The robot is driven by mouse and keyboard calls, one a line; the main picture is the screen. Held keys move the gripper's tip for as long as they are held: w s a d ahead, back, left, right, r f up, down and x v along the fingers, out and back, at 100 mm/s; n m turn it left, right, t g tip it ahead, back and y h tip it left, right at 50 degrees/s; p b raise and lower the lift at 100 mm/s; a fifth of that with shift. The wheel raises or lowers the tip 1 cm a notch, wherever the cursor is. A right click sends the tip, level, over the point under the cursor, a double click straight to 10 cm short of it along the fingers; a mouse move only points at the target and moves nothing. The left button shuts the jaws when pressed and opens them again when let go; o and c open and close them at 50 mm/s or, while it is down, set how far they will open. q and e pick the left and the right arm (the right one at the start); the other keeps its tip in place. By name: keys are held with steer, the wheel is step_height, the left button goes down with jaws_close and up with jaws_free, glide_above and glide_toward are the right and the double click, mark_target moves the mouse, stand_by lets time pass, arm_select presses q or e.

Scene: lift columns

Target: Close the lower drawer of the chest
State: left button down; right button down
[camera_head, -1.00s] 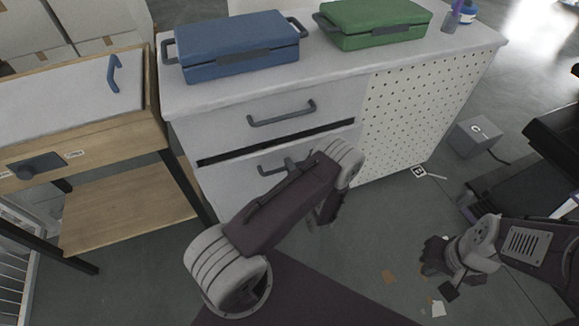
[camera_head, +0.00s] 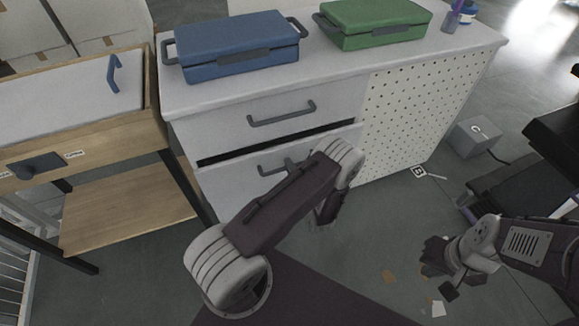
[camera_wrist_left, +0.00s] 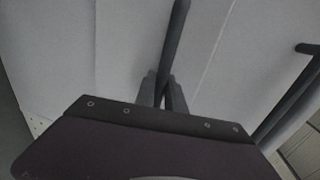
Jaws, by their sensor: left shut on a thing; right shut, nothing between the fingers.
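The white chest (camera_head: 178,118) stands ahead, with an upper drawer (camera_head: 240,108) that is shut. The lower drawer (camera_head: 222,186) stands slightly open, with a dark gap (camera_head: 270,145) above its front. Its grey bar handle (camera_head: 268,171) is partly hidden by my left arm. My left gripper (camera_wrist_left: 162,92) is shut on this handle bar (camera_wrist_left: 175,40) in the left wrist view. In the head view its fingertips are mostly hidden behind my wrist. My right gripper (camera_head: 436,262) is shut and empty, low over the floor at the right, away from the chest.
A blue case (camera_head: 240,45) and a green case (camera_head: 375,20) lie on the chest top. A wooden bench (camera_head: 110,140) stands close at the left. Scraps lie on the floor.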

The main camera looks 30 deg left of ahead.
stand_by(0.3)
arm_select(q)
steer(key=w+a, duration=0.2)
steer(key=a, duration=0.1)
steer(key=shift+w+a+r+b, duration=0.1)
steer(key=shift+w+a+b, duration=0.1)
steer(key=shift+w+b, duration=0.15)
steer(key=c, duration=1.4)
jaws_free()
steer(key=shift+w, duration=0.1)
steer(key=p+v, duration=0.2)
steer(key=v, duration=0.7)
